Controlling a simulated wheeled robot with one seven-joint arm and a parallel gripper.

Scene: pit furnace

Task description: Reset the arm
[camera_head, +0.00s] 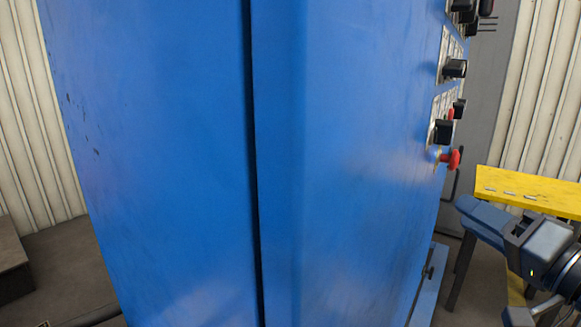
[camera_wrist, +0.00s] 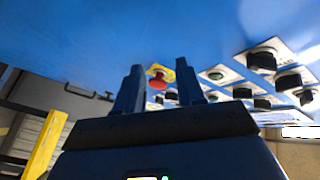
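My gripper (camera_wrist: 159,66) shows in the wrist view with its two dark fingers apart and nothing held between them. In the head view my gripper (camera_head: 466,208) is at the lower right, beside the right side of a tall blue cabinet (camera_head: 165,150). The cabinet's panel also fills the top of the wrist view (camera_wrist: 100,40). A red button (camera_head: 452,158) sticks out from the cabinet's side, above my gripper in the head view. In the wrist view the red button (camera_wrist: 158,79) appears in the gap between the fingers; I cannot tell the distance to it.
Black knobs (camera_head: 442,131) line the cabinet's side, also in the wrist view (camera_wrist: 262,59). A yellow-topped stand (camera_head: 530,190) is close behind my gripper. A dark box (camera_head: 14,265) is at the far left. Pale corrugated wall stands behind.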

